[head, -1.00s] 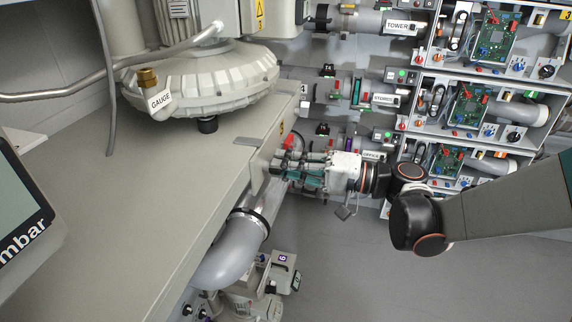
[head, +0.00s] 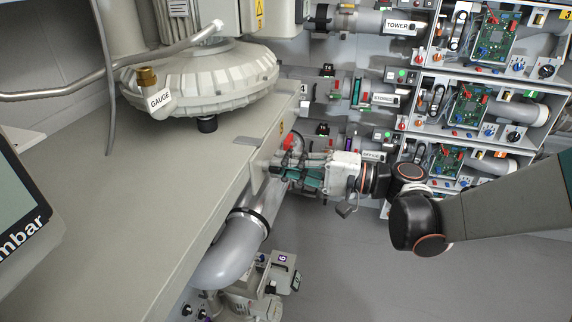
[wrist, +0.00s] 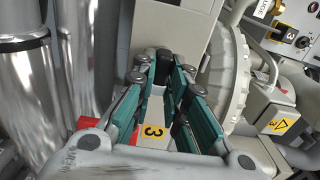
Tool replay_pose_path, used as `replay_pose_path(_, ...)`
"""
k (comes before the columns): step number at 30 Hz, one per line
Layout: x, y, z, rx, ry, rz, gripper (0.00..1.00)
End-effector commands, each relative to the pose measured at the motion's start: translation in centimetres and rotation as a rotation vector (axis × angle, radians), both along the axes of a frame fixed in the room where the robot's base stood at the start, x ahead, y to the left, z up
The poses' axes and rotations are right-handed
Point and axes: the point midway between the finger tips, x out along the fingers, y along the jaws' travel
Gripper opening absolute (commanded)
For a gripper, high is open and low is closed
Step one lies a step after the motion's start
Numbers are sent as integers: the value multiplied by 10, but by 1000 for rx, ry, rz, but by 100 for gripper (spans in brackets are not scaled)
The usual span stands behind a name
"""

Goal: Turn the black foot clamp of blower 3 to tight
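Blower 3 is the pale grey ribbed housing (head: 205,80) on the bench in the head view. It also shows in the wrist view (wrist: 238,80). My gripper (head: 277,166) is at the bench's right edge, beside the bracket there. In the wrist view its teal-padded fingers (wrist: 165,68) reach forward on both sides of a small black part (wrist: 164,62), which looks like the foot clamp. The fingertips are close to this part, but I cannot tell whether they touch it. A yellow label 3 (wrist: 153,131) shows between the finger bases. The clamp's setting is not readable.
A grey pipe elbow (head: 232,262) hangs under the bench edge, and shiny pipes (wrist: 35,90) fill the left of the wrist view. Racks with circuit boards (head: 468,105) stand behind my arm. Open floor (head: 400,290) lies at the lower right.

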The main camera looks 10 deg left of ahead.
Motion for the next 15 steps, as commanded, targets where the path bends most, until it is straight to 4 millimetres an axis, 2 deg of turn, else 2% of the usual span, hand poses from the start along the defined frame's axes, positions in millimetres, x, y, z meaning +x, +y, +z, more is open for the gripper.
replay_pose_path(1,0,0,-1,-2,1,-1,22)
replay_pose_path(3,0,0,-1,-2,1,0,33)
replay_pose_path(15,0,-6,0,-1,0,-2,33)
